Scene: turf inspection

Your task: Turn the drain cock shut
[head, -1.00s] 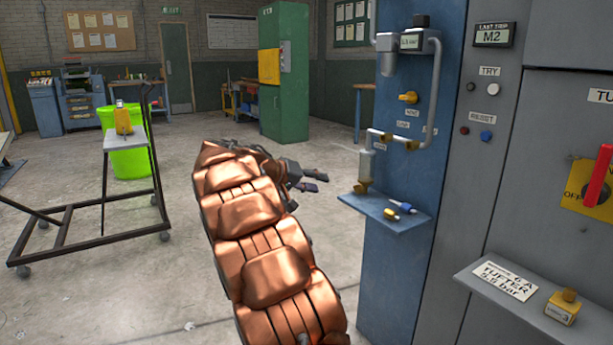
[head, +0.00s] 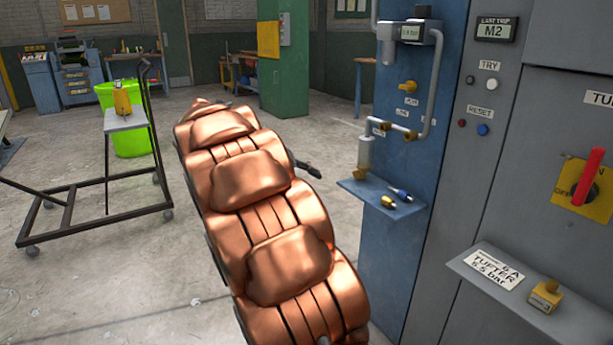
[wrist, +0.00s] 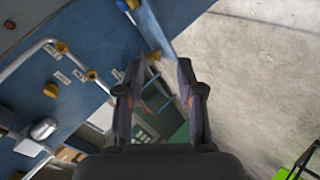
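A clear filter bowl (head: 365,152) hangs on the blue panel with a yellow fitting (head: 361,173) at its bottom, which looks like the drain cock. A yellow fitting that appears to be the same one shows in the wrist view (wrist: 153,56), just beyond my fingertips. Its handle direction is too small to tell. My gripper (wrist: 158,72) is open and empty, fingers apart, with nothing touching them that I can see. In the head view only a dark finger (head: 308,168) shows past my copper arm, left of the bowl.
The blue panel (head: 385,270) carries a pipe with yellow fittings (head: 411,135) and a yellow knob (head: 407,87). A wheeled cart (head: 128,121) stands left; open floor lies between.

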